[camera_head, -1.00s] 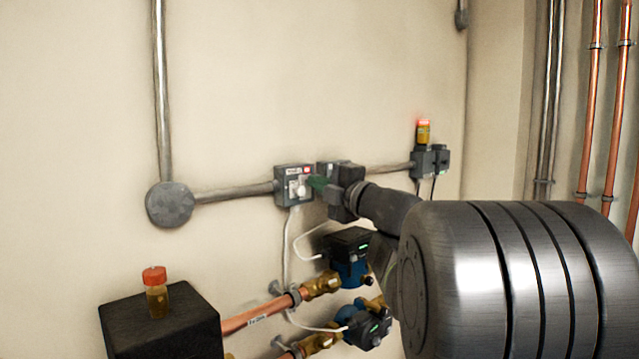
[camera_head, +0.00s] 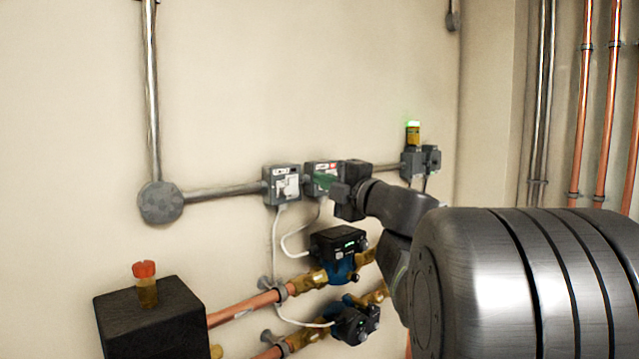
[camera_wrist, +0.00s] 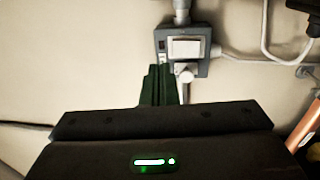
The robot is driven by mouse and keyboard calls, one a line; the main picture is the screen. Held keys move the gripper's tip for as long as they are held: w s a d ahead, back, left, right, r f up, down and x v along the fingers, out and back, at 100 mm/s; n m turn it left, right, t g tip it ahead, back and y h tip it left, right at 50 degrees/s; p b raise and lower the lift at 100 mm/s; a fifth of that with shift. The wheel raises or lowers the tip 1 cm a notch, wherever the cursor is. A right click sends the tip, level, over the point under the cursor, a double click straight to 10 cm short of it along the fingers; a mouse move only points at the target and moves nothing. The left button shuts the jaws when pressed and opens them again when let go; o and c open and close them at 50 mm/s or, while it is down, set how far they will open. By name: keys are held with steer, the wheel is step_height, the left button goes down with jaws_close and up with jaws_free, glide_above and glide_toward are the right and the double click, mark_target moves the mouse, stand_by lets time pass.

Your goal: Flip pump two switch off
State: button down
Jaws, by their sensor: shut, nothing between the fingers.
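Two grey switch boxes are on the wall in the head view: a left one (camera_head: 283,184) with a white face, and a right one (camera_head: 314,168) with a red mark, partly covered by my gripper. Their labels are too small to read. My gripper (camera_head: 323,182), with green fingers, is shut and empty in front of the right box. In the wrist view the shut green fingers (camera_wrist: 159,84) overlap the lower left of a grey switch box (camera_wrist: 204,66) with a white plate and a small white lever (camera_wrist: 186,75). Contact cannot be told.
A beacon (camera_head: 413,134) glows green above grey boxes to the right. Below are two pumps, an upper (camera_head: 340,255) and a lower (camera_head: 355,325), with copper pipes (camera_head: 245,308) and white cables. A black box (camera_head: 150,320) stands lower left.

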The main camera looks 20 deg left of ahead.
steer(key=r+v, duration=0.1)
steer(key=v, duration=0.6)
steer(key=shift+s+d+r+b, duration=0.15)
steer(key=shift+s+r+b, duration=0.05)
steer(key=shift+r+b, duration=0.15)
